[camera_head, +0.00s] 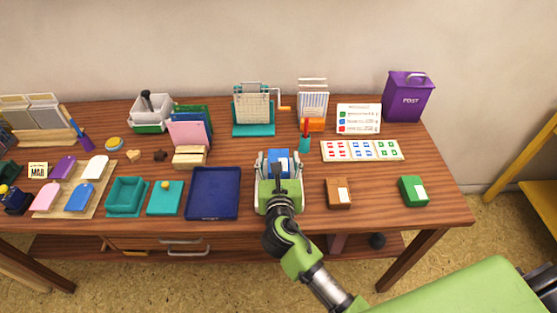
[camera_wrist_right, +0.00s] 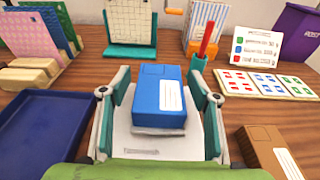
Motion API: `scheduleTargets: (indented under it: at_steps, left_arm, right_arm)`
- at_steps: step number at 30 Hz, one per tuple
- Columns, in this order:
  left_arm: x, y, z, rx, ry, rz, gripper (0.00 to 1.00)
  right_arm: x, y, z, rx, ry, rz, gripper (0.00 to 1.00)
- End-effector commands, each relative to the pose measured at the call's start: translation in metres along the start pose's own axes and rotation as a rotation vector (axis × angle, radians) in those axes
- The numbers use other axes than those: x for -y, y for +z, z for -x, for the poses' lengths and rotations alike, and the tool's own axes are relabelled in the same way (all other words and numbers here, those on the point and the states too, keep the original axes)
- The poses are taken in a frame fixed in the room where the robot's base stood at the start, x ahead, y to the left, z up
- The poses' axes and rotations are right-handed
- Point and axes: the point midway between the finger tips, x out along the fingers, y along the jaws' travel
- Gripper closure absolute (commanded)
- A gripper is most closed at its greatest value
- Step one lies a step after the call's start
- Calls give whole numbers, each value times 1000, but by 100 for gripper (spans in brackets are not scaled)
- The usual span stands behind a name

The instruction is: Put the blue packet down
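The blue packet (camera_head: 278,163) has a white label and lies on a pale flat surface (camera_wrist_right: 165,147) near the middle of the table. It also shows in the right wrist view (camera_wrist_right: 158,95). My right gripper (camera_head: 278,158) has its teal-padded fingers on either side of the packet. In the wrist view a gap shows between the packet and each finger, so the gripper looks open around it, not clamped. My left gripper is in neither view.
A dark blue tray (camera_head: 214,213) is left of the gripper. A brown packet (camera_head: 338,193) and a green packet (camera_head: 413,191) lie to its right, with bare wood between. Behind stand a red pen in a teal holder (camera_head: 305,141), a stamp card (camera_head: 362,158) and a purple post box (camera_head: 408,97).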

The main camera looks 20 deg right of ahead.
Motion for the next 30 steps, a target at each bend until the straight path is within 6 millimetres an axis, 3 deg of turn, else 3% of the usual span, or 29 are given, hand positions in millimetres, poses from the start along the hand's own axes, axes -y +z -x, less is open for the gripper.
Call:
scheduleTargets:
  at_steps: [7,21,30]
  left_arm:
    - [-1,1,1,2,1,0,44]
    - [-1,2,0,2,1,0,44]
    - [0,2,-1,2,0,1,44]
  right_arm:
    - [0,1,10,-1,2,0,44]
    - [0,1,102,-2,1,-1,44]
    - [0,3,121,1,-1,-1,44]
